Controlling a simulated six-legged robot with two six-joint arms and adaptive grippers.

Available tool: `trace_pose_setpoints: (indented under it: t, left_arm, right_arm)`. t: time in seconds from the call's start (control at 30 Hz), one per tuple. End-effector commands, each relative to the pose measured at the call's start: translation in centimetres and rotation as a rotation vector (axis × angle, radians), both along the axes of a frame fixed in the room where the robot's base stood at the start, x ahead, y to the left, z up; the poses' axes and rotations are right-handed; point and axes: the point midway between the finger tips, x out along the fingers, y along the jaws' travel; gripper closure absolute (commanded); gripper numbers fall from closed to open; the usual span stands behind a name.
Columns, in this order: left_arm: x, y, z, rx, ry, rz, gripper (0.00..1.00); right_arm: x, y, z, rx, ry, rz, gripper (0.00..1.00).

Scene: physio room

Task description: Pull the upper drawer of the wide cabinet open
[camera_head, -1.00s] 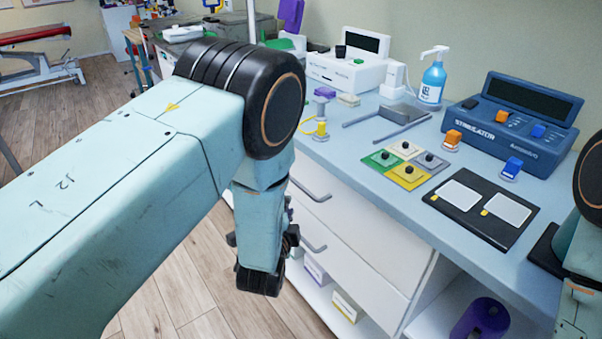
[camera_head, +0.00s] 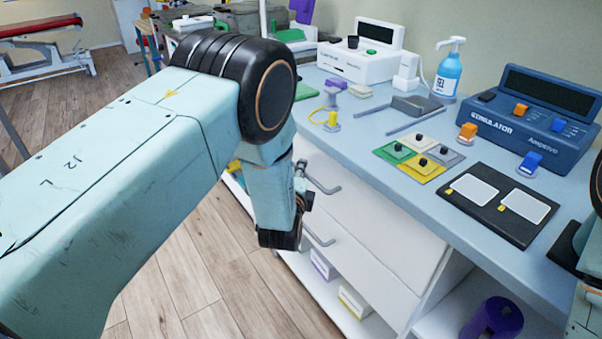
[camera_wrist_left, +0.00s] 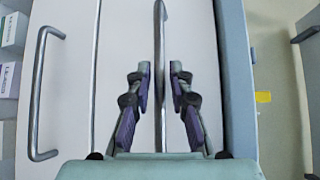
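The wide cabinet's upper drawer (camera_head: 375,222) is a white front under the blue worktop and looks flush with the lower drawer. It also shows in the left wrist view (camera_wrist_left: 118,45). Its grey bar handle (camera_head: 323,185) runs through the middle of the left wrist view (camera_wrist_left: 161,35). My left gripper (camera_head: 302,178) is at this handle, its tips partly hidden by my wrist in the head view. In the left wrist view its two dark fingers (camera_wrist_left: 160,72) are apart, one on each side of the bar, with small gaps showing. My right gripper is out of view.
The lower drawer's handle (camera_head: 319,238) is just below; it also shows in the left wrist view (camera_wrist_left: 38,100). An open shelf with boxes (camera_head: 354,301) lies underneath. The worktop (camera_head: 385,190) carries electrode pads, a stimulator (camera_head: 525,120) and a blue bottle (camera_head: 447,75). Floor in front is clear.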

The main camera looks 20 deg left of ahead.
Motion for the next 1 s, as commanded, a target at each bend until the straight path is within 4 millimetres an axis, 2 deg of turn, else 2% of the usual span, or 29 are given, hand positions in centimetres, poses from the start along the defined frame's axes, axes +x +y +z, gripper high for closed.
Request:
trace_pose_setpoints:
  t: [0.17,0.4,0.63,1.0]
  left_arm:
    - [1.04,0.14,-0.14,0.001,0.0,0.0,0.8]
    - [1.08,0.14,-0.13,0.001,0.001,-0.001,0.8]
    - [1.07,0.13,-0.11,0.0,0.001,-0.001,0.99]
    - [1.08,0.15,-0.08,0.0,0.0,0.0,1.0]
  right_arm:
    - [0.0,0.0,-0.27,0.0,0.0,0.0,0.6]
    - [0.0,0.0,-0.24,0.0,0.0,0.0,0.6]
    - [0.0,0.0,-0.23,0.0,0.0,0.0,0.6]
    - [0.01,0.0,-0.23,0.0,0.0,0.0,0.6]
